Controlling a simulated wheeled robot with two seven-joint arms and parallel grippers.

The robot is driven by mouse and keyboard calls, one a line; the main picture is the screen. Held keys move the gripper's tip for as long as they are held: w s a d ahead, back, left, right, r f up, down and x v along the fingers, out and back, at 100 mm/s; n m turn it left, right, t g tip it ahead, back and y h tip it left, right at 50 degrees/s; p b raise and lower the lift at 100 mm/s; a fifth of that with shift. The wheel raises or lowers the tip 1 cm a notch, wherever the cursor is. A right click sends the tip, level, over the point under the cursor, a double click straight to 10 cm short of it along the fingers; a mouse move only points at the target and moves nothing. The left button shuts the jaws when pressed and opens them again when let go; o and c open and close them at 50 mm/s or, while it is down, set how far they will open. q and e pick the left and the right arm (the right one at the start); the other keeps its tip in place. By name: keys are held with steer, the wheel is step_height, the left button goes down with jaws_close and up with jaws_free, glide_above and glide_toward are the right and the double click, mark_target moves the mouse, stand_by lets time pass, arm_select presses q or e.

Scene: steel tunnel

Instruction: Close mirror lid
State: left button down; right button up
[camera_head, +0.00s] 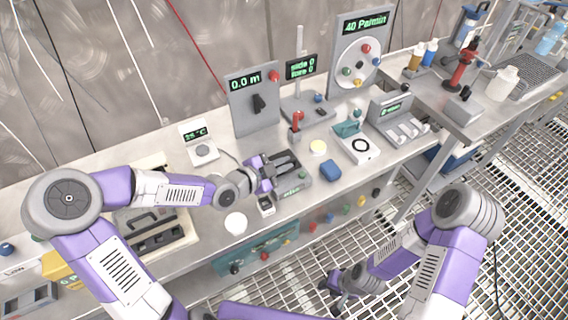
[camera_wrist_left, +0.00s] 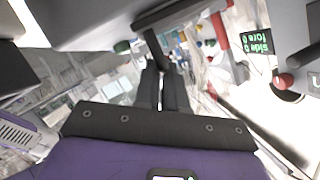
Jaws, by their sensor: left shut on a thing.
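A grey box device with a green display (camera_head: 291,190) stands on the steel bench, mostly hidden behind my left gripper. It appears to carry the mirror lid, but its exact lid angle cannot be told. My left gripper (camera_head: 278,168) reaches over it from the left. In the left wrist view its two dark fingers (camera_wrist_left: 164,88) are close together on a dark T-shaped handle (camera_wrist_left: 153,45). A pale grey panel (camera_wrist_left: 100,22) by the handle looks like the lid. My right gripper (camera_head: 343,283) hangs low before the bench, small and dark; its jaws cannot be made out.
A teal-topped instrument (camera_head: 352,138) stands further right. Panels with a 0.0 m display (camera_head: 254,98) rise behind.

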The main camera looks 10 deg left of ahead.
arm_select(q)
steer(key=shift+s+a+f, duration=0.2)
steer(key=shift+f, duration=0.4)
steer(key=c, duration=1.5)
jaws_free()
steer(key=shift+c, duration=0.2)
steer(key=o, duration=0.3)
steer(key=shift+w+f, duration=0.1)
steer(key=shift+w, duration=0.15)
steer(key=shift+o, duration=0.2)
steer(key=shift+d+r, duration=0.1)
steer(key=shift+r, duration=0.1)
steer(key=shift+s+a+r, duration=0.15)
steer(key=shift+s+a, duration=0.05)
steer(key=p+v, duration=0.4)
steer(key=v, duration=0.3)
steer(key=shift+p, duration=0.3)
